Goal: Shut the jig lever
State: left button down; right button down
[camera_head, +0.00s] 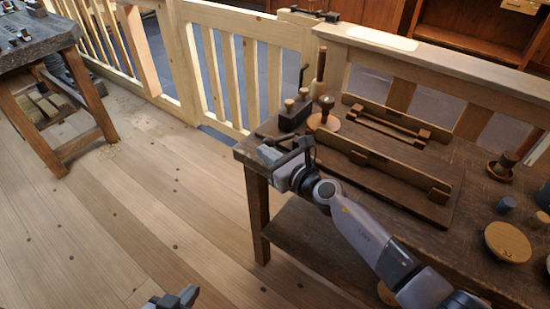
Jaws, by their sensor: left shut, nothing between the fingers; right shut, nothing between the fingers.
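A dark jig block (294,117) with light wooden pegs sits at the far left corner of the workbench (470,220). A thin dark lever (303,76) stands raised at its back, beside a tall brown turned handle (321,64). I cannot tell for sure that this thin piece is the jig lever. My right gripper (288,156) is shut and empty at the bench's left corner, in front of the jig block and apart from the lever. My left gripper (172,299) is shut and empty, low over the floor at the bottom edge, partly cut off.
A long wooden rack (380,180) with raised rails fills the bench middle. A round wooden disc (508,242) and small turned pieces (502,167) lie at the right. A slatted fence (245,80) runs behind. Another bench (40,45) stands at left. The floor between is clear.

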jog(key=shift+w+a, duration=0.25)
jog(key=shift+a, duration=0.05)
dwell(0.7)
